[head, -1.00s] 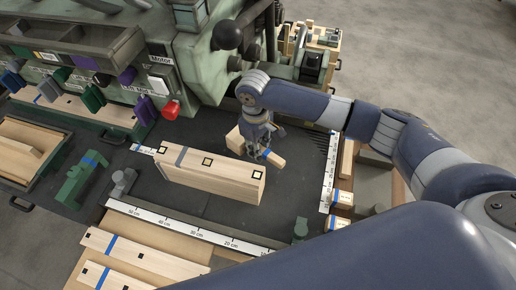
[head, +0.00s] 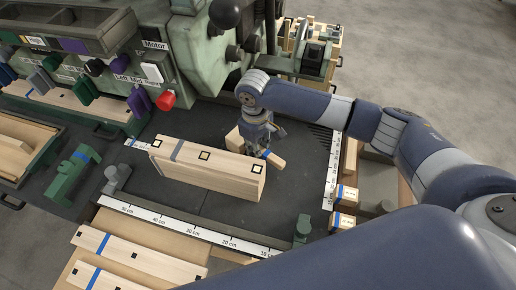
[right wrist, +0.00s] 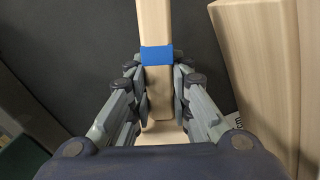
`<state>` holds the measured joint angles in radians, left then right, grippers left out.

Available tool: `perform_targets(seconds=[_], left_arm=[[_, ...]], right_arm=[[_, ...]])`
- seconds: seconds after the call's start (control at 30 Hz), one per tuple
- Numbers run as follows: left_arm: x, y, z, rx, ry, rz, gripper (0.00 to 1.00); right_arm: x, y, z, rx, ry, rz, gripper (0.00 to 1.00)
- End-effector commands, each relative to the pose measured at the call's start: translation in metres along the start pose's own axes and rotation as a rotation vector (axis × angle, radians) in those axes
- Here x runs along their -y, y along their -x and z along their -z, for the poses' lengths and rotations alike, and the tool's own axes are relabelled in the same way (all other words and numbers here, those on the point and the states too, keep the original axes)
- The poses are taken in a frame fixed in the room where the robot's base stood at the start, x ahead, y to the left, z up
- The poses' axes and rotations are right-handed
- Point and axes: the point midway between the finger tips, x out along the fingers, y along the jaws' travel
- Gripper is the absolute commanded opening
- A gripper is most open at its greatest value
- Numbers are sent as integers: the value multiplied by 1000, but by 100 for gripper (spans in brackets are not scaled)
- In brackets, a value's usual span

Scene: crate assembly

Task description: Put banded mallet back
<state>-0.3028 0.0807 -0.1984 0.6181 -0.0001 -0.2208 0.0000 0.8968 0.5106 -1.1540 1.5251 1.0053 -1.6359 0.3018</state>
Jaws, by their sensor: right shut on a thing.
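The banded mallet (head: 275,159) is pale wood with a blue band around its handle. It is at the work surface behind the right end of a long wooden crate piece (head: 205,180). My right gripper (head: 262,148) comes down over it and partly hides it. In the right wrist view the handle (right wrist: 155,20) runs between the fingers of my right gripper (right wrist: 158,85), which is shut on it close to the blue band (right wrist: 157,55). A wider wooden part shows below, mostly hidden by the gripper. I cannot tell whether the mallet touches the surface. My left gripper is not in view.
A green machine (head: 190,55) with levers and coloured knobs stands behind. White rulers (head: 180,222) edge the dark work surface (head: 285,195). Banded boards (head: 135,258) lie at the front left, a green clamp (head: 72,175) at the left. Small banded blocks (head: 343,195) sit at the right.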

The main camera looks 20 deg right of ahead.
Motion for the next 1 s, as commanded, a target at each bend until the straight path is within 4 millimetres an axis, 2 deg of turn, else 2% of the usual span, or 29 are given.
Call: perform_targets(seconds=[1.0], left_arm=[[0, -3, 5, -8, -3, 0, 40]], right_arm=[[2, -23, -1, 6, 1, 2, 0]])
